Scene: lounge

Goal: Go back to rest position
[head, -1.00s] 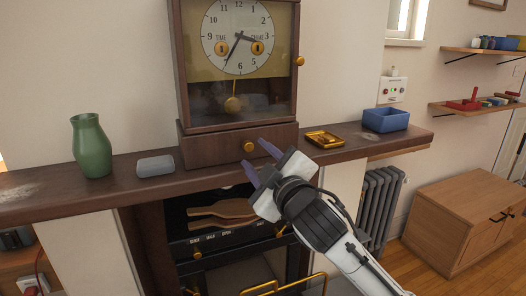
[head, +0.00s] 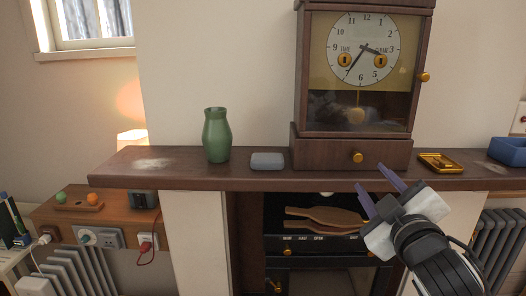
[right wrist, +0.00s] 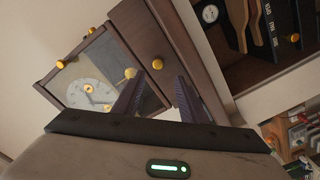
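My right gripper (head: 377,194) is in front of the mantel shelf's (head: 240,183) front edge, below the clock, at the lower right of the head view. Its two purple fingers are apart with nothing between them. In the right wrist view the open fingers (right wrist: 160,100) point toward the clock (right wrist: 88,88) and its base drawer with a gold knob. The clock (head: 357,125) stands upright on the shelf in the head view, its drawer (head: 320,153) looking shut. My left gripper shows in neither current view.
On the shelf are a green vase (head: 216,136), a grey box (head: 267,161), a gold tray (head: 440,168) and a blue bin (head: 510,152). Wooden paddles (head: 325,216) lie in the compartment below. A wooden side shelf (head: 70,212) holds small things at left.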

